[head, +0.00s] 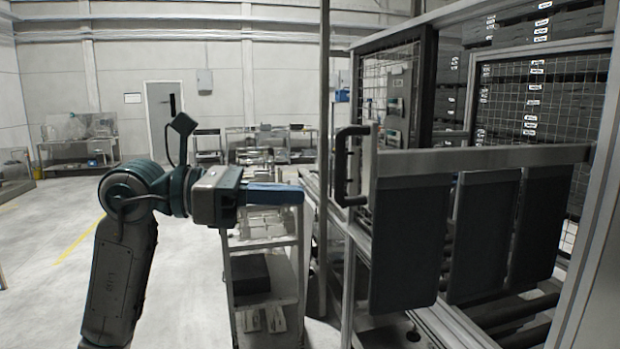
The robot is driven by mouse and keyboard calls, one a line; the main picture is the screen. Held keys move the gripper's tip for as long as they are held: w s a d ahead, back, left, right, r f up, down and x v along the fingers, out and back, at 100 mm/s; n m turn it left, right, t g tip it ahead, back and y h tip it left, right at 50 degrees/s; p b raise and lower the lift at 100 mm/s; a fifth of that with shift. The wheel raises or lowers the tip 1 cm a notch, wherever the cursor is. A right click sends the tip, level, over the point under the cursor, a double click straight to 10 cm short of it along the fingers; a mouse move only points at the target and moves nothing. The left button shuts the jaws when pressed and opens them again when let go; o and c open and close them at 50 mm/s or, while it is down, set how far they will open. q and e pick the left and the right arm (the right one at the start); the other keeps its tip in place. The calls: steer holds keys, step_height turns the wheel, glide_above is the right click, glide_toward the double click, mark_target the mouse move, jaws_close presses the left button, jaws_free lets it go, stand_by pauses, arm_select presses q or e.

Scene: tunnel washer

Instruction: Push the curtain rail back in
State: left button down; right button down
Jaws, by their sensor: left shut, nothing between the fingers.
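The curtain rail is a grey horizontal bar (480,158) on the right of the head view, with several dark curtain flaps (408,240) hanging from it. A black handle (342,165) is on its left end. The rail reaches out past the mesh-sided frame on the right. My left gripper (300,194) is shut and empty, its blue fingers pointing right. In the picture it is a little left of the handle and slightly lower, with a visible gap between them. My right gripper is not in view.
A roller conveyor (515,312) runs below the flaps. A grey upright post (323,100) stands left of the handle. A shelf trolley (265,310) is below my left gripper. Mesh panels (388,90) stand behind the rail. The floor at left (40,250) is clear.

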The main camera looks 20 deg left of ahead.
arm_select(q)
steer(key=shift+p+x, duration=1.05)
steer(key=shift+x, duration=0.85)
